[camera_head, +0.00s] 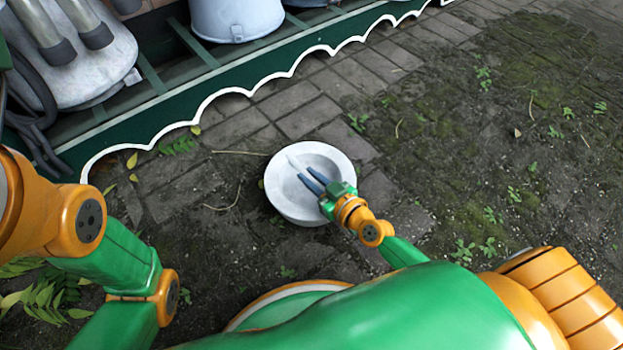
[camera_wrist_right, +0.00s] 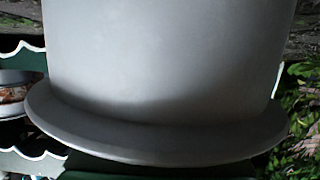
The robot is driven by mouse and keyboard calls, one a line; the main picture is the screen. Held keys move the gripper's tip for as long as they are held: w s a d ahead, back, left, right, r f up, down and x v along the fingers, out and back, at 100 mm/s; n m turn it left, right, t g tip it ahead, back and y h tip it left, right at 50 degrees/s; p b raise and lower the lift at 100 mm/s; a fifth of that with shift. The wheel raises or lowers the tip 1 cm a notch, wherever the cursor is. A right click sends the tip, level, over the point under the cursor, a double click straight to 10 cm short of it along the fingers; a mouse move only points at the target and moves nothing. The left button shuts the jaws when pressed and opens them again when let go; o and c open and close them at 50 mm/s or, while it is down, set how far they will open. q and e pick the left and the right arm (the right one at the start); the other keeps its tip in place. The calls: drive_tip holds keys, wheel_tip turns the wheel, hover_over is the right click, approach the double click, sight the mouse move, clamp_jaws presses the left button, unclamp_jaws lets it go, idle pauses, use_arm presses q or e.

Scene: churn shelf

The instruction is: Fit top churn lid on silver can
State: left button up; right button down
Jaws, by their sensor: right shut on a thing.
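The pale grey churn lid (camera_head: 279,187) is round with a wide rim and a hollow middle, and in the head view it appears above the brick path. My right gripper (camera_head: 305,174) is shut on the lid, its two dark fingers reaching over the hollow. In the right wrist view the lid (camera_wrist_right: 165,70) fills most of the picture, its round wall and flared rim very close. A silver-grey can (camera_head: 236,20) stands on the green shelf at the top, apart from the lid, its upper part cut off. My left gripper is outside the frame; only its arm shows.
The green shelf (camera_head: 190,90) has a white scalloped edge and crossbars. More grey churn parts (camera_head: 100,60) and dark hoses sit at its left end. The paving and mossy ground (camera_head: 480,130) to the right are free apart from small weeds and leaves.

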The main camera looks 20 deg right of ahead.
drive_tip(key=shift+r, duration=0.15)
drive_tip(key=c, duration=0.8)
unclamp_jaws()
